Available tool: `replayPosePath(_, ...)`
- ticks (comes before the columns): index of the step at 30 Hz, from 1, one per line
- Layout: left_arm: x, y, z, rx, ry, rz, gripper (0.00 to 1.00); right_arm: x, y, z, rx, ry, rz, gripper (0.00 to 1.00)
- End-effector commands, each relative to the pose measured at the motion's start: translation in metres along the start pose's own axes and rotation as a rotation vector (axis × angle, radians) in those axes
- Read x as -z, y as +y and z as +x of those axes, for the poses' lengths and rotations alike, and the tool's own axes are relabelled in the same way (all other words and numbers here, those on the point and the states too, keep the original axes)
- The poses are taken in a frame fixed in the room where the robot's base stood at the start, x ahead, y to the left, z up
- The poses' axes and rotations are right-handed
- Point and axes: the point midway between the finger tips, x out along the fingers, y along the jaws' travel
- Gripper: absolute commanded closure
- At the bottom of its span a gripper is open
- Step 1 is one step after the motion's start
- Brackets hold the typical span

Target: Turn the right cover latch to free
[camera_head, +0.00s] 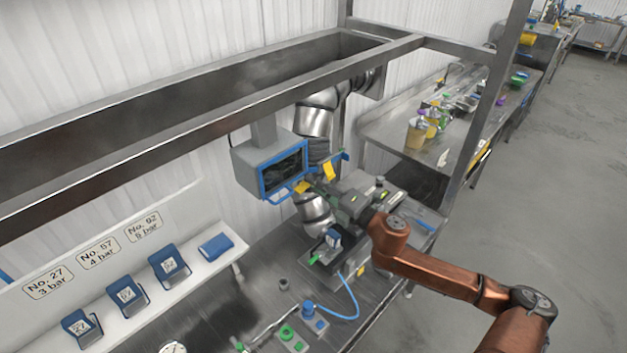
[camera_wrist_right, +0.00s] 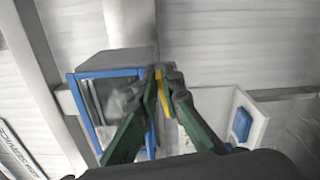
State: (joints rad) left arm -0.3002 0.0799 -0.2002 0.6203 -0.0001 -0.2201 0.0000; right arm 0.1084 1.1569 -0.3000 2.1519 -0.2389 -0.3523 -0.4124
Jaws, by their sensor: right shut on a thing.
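A grey box (camera_head: 250,167) with a blue-framed dark window (camera_head: 284,170) stands below the steel beam. Its blue-framed front (camera_wrist_right: 75,108) also shows on the left of the wrist view. My right gripper (camera_head: 318,183), on the copper arm, reaches to the box's right side. In the wrist view its green fingers (camera_wrist_right: 163,92) close around a narrow yellow latch (camera_wrist_right: 160,88) at the box's right edge. The latch stands roughly upright there; its lower end is hidden. Yellow pieces (camera_head: 302,187) show near the fingertips in the head view. My left gripper does not show clearly.
A silver jointed structure (camera_head: 316,122) stands close behind the gripper. A bench device with a blue hose (camera_head: 346,298) lies below.

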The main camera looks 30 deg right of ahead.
Motion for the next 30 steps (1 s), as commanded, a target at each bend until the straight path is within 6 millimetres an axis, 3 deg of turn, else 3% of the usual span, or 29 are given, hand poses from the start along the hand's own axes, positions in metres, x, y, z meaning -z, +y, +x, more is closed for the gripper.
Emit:
replayPosePath(12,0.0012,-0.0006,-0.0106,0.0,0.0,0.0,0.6,-0.0003,-0.0046,0.0,0.001,-0.001,0.187,1.0)
replayPosePath(29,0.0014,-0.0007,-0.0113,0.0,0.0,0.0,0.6,0.0002,-0.006,0.0,0.002,-0.001,0.212,1.0)
replayPosePath(30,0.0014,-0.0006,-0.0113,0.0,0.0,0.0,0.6,0.0002,-0.006,0.0,0.002,-0.001,0.212,0.9)
